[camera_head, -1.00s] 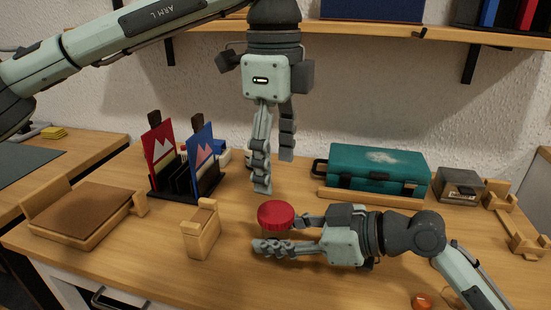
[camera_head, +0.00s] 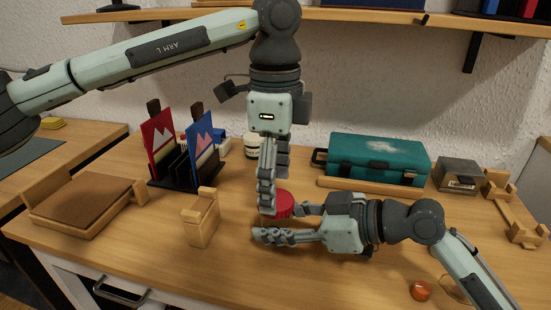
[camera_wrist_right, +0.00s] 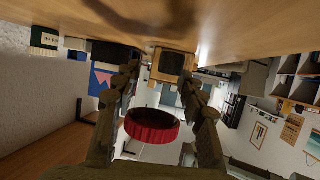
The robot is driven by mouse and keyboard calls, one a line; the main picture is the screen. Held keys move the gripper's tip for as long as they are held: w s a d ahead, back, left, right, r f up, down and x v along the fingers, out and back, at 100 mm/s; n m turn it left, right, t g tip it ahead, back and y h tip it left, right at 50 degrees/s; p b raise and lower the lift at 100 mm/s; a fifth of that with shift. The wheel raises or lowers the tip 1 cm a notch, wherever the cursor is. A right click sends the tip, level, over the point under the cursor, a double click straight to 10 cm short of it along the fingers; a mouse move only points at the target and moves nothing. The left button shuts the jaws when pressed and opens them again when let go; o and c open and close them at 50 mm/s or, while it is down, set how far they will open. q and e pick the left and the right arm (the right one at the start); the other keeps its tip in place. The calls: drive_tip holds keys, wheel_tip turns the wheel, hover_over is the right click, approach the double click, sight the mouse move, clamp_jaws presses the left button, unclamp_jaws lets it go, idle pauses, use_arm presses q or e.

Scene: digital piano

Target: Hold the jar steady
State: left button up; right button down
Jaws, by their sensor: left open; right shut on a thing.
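The jar's red lid (camera_head: 286,204) shows between my two grippers on the table; the jar's body is mostly hidden. My right gripper (camera_head: 277,222) comes in low from the right and is shut on the jar, a finger on either side. In the right wrist view, the red lid (camera_wrist_right: 152,127) lies between its two fingers. My left gripper (camera_head: 274,190) points down from above, open, its fingers at the lid. One finger covers the lid's left part; I cannot tell whether it touches.
Behind stand a teal case (camera_head: 378,160) and a grey box (camera_head: 457,175). To the left are a wooden block stand (camera_head: 202,220), a black rack (camera_head: 186,182) with red and blue cards, and a brown-padded tray (camera_head: 82,208). An orange piece (camera_head: 420,290) lies at the front right.

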use_arm(q)
drive_tip(key=shift+f, duration=1.05)
